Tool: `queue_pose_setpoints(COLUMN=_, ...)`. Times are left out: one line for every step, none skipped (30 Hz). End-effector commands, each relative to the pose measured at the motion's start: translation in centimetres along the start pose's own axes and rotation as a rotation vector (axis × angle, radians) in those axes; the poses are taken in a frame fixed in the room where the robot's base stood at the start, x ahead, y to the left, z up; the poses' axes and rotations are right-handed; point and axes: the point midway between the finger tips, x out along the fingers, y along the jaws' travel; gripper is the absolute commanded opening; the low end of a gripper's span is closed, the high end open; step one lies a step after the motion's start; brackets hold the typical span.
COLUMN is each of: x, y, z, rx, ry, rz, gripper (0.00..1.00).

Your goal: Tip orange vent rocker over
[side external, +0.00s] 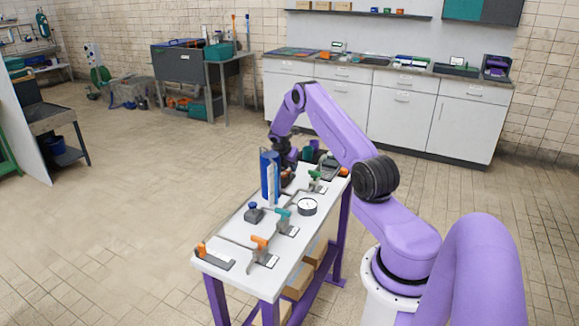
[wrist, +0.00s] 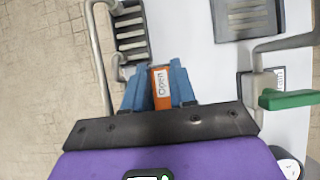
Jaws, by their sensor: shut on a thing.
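In the wrist view, the orange vent rocker (wrist: 161,84), a small orange piece with a white printed label, sits between the two blue fingers of my gripper (wrist: 159,88). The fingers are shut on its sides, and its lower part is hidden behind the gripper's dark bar. In the side view, my gripper (side external: 286,162) is low over the far part of the white bench (side external: 232,262). There the upright blue cylinder (side external: 268,177) stands in front of it and partly blocks the view, so the rocker's tilt cannot be told.
A green lever (wrist: 290,99) on a grey pipe lies to the right in the wrist view. Dark slotted blocks (wrist: 131,36) stand beyond the fingers. A round gauge (side external: 307,206), a teal lever (side external: 281,213) and an orange-handled lever (side external: 260,243) stand nearer on the bench.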

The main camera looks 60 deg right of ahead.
Motion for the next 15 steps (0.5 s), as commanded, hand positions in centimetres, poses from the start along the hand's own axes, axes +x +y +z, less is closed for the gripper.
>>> queue_pose_setpoints(x=0.02, y=-0.11, z=0.01, rx=0.002, ry=0.001, rz=-0.003, gripper=0.0)
queue_pose_setpoints(x=0.02, y=-0.11, z=0.01, rx=0.002, ry=0.001, rz=-0.003, gripper=0.29)
queue_pose_setpoints(x=0.02, y=-0.1, z=0.01, rx=0.002, ry=0.001, rz=-0.003, gripper=0.42)
queue_pose_setpoints(x=0.02, y=-0.1, z=0.0, rx=0.002, ry=0.001, rz=-0.003, gripper=0.51)
queue_pose_setpoints(x=0.01, y=-0.09, z=0.0, rx=0.002, ry=0.001, rz=-0.003, gripper=0.51)
queue_pose_setpoints(x=0.01, y=-0.07, z=0.0, rx=0.001, ry=0.001, rz=-0.002, gripper=0.51)
queue_pose_setpoints(x=0.01, y=-0.07, z=0.0, rx=0.001, ry=0.001, rz=-0.002, gripper=0.51)
queue_pose_setpoints(x=0.01, y=-0.06, z=0.0, rx=0.001, ry=0.001, rz=-0.002, gripper=0.51)
queue_pose_setpoints(x=0.0, y=-0.05, z=0.0, rx=0.001, ry=0.001, rz=-0.002, gripper=0.51)
queue_pose_setpoints(x=0.0, y=-0.04, z=0.0, rx=0.001, ry=0.001, rz=-0.001, gripper=0.51)
queue_pose_setpoints(x=0.0, y=-0.03, z=0.0, rx=0.001, ry=0.001, rz=-0.001, gripper=0.51)
queue_pose_setpoints(x=-0.02, y=-0.02, z=0.01, rx=0.001, ry=0.001, rz=-0.001, gripper=0.51)
queue_pose_setpoints(x=-0.06, y=-0.01, z=0.03, rx=0.001, ry=0.001, rz=-0.001, gripper=0.51)
queue_pose_setpoints(x=-0.14, y=0.0, z=0.09, rx=0.001, ry=0.0, rz=-0.001, gripper=0.51)
queue_pose_setpoints(x=-0.32, y=0.02, z=0.21, rx=0.001, ry=0.0, rz=0.0, gripper=0.51)
